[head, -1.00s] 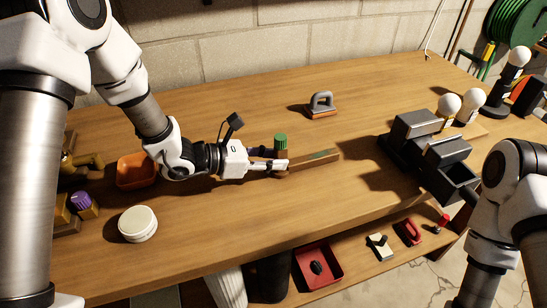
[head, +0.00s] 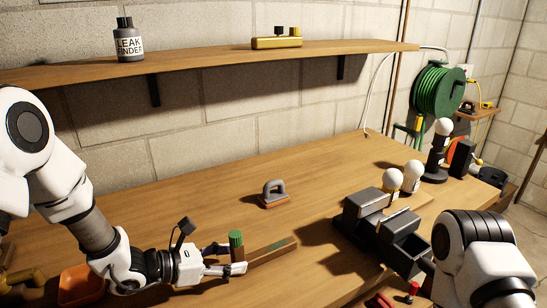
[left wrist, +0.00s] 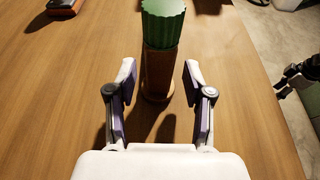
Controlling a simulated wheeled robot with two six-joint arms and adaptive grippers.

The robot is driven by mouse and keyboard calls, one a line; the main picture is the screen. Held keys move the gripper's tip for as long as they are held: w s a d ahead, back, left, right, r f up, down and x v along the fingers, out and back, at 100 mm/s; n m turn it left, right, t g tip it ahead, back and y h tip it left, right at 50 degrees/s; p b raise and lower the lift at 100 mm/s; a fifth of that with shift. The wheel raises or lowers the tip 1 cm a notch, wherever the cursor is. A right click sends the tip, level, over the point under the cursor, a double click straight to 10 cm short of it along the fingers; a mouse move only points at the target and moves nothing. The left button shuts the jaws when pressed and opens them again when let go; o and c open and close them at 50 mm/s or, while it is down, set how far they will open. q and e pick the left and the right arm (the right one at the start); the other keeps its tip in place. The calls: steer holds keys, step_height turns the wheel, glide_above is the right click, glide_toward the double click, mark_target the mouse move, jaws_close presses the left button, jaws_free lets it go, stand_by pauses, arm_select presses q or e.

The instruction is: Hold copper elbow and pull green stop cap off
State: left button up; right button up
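The green stop cap (head: 236,239) is a ribbed cylinder on top of the upright copper elbow. It also shows at the top of the left wrist view (left wrist: 163,22), with the brown copper elbow (left wrist: 158,75) below it. My left gripper (head: 236,258) is low over the bench, level with the elbow below the cap. In the left wrist view its two fingers (left wrist: 160,92) are spread to either side of the elbow, with a gap on both sides.
A brown bar (head: 270,252) lies just right of the cap. A grey-handled tool (head: 273,194) lies farther back. A dark vise (head: 375,219) and white bulbs (head: 393,179) stand right. An orange bin (head: 80,286) is left. A shelf (head: 200,66) runs along the wall. The bench's middle is mostly clear.

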arm_select(q)
steer(key=shift+r, duration=0.1)
steer(key=shift+a+r, duration=0.1)
steer(key=shift+a, duration=0.05)
steer(key=v, duration=1.1)
steer(key=shift+s+a, duration=0.25)
steer(key=shift+a, duration=0.05)
